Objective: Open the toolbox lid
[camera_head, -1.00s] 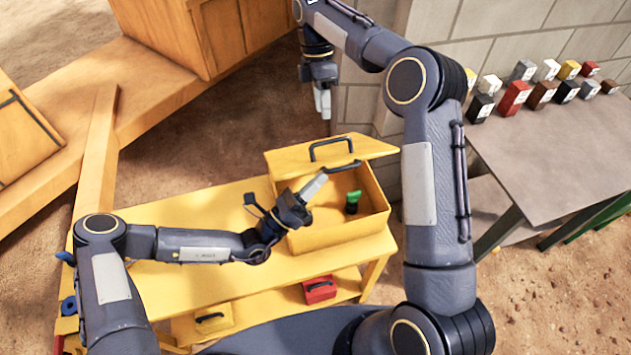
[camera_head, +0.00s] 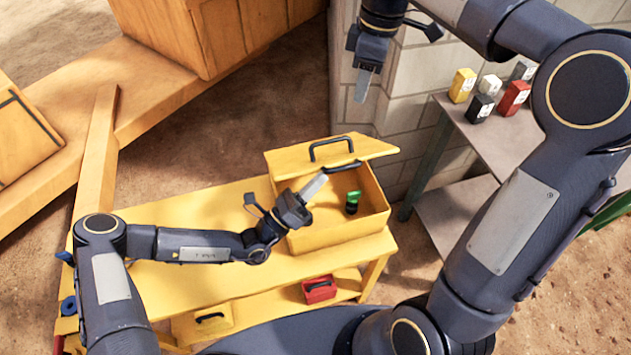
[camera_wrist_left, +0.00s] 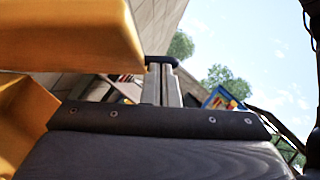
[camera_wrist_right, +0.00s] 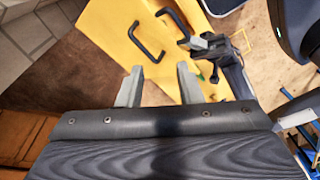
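The yellow toolbox (camera_head: 345,233) stands on a yellow bench (camera_head: 190,290). Its lid (camera_head: 300,158) is raised at the back, showing the inside. A black handle (camera_head: 331,147) is on the lid. A second dark handle (camera_head: 343,167) is just below it. My left gripper (camera_head: 316,185) is over the box's left part, below the lid; its fingers are together with nothing seen between them. In the left wrist view the lid (camera_wrist_left: 70,35) is above left of the fingers (camera_wrist_left: 163,85); contact is unclear. My right gripper (camera_head: 363,85) is open and empty, high behind the toolbox.
A green and black object (camera_head: 352,202) is inside the toolbox. A red box (camera_head: 319,290) is on the bench's lower shelf. A grey table (camera_head: 490,145) with several small coloured blocks stands at right. A block wall (camera_head: 405,75) is behind.

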